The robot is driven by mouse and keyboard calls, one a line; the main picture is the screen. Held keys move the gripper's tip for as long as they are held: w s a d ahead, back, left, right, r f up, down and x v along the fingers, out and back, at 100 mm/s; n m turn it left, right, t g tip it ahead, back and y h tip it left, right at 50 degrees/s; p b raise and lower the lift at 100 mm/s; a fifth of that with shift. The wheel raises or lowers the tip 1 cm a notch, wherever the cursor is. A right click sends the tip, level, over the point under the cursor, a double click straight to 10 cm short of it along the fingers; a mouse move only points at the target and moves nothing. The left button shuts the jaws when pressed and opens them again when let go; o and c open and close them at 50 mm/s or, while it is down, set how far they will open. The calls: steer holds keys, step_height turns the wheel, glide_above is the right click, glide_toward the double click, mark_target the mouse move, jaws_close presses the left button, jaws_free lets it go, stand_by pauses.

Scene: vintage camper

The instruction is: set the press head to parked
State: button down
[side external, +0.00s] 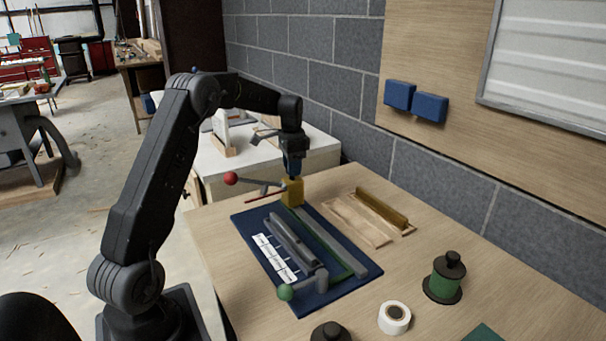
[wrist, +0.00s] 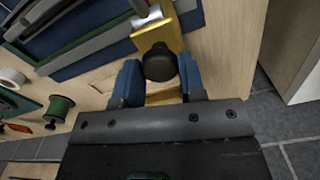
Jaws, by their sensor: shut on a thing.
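The press has a dark blue base (side external: 362,271) with grey rails and a white marked strip (side external: 274,258). The yellow press head (side external: 292,192) is at the far end of the rails. It also shows in the wrist view (wrist: 150,42), with a dark round knob (wrist: 160,64) on top. My gripper (side external: 293,168) points down onto the head from above. In the wrist view, its blue fingers (wrist: 160,78) are on both sides of the knob, shut on it. A lever with a red ball (side external: 231,178) sticks out left of the head. A green-ball lever (side external: 285,292) is at the near end.
A wooden tray (side external: 352,219) with a brass-coloured bar lies right of the press. A green spool (side external: 446,277) and a white tape roll (side external: 394,318) stand at the front right. A block wall is behind the table. Bare tabletop lies between the tray and spool.

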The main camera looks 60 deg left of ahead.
steer(key=shift+a, duration=0.85)
steer(key=c, duration=0.7)
jaws_free()
steer(key=shift+r, duration=0.1)
step_height(320, 180, up, 14)
steer(key=shift+f, duration=0.2)
steer(key=shift+d, duration=0.15)
